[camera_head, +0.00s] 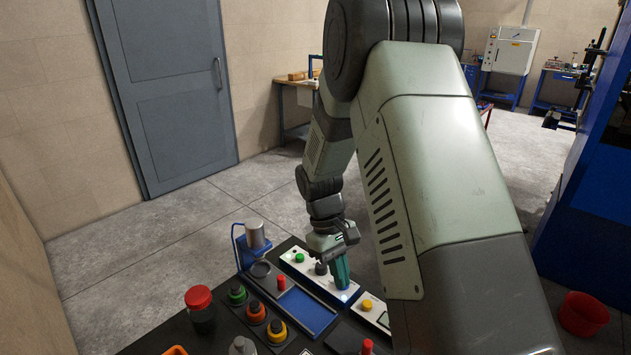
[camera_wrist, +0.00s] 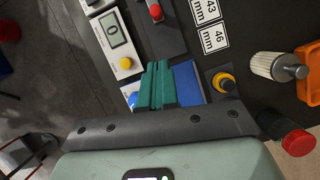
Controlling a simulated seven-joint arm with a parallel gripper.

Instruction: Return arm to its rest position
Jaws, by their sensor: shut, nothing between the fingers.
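My gripper (camera_head: 341,271) points down over the black work board (camera_head: 226,335) in the head view. Its teal fingers are shut together with nothing between them. They also show in the wrist view (camera_wrist: 157,84), pressed side by side, with a blue tray (camera_wrist: 188,80) to their right. In the head view the fingertips hang at the white panel with the green button (camera_head: 299,257); I cannot tell whether they touch it. My forearm hides the right part of the board.
The board holds a blue stand with a metal cylinder (camera_head: 255,236), a red-lidded jar (camera_head: 201,304) and several colored knobs. A digital gauge (camera_wrist: 114,31) shows beyond the fingers. A red bucket (camera_head: 583,313) and blue machine (camera_head: 597,215) stand right. The floor at left is clear.

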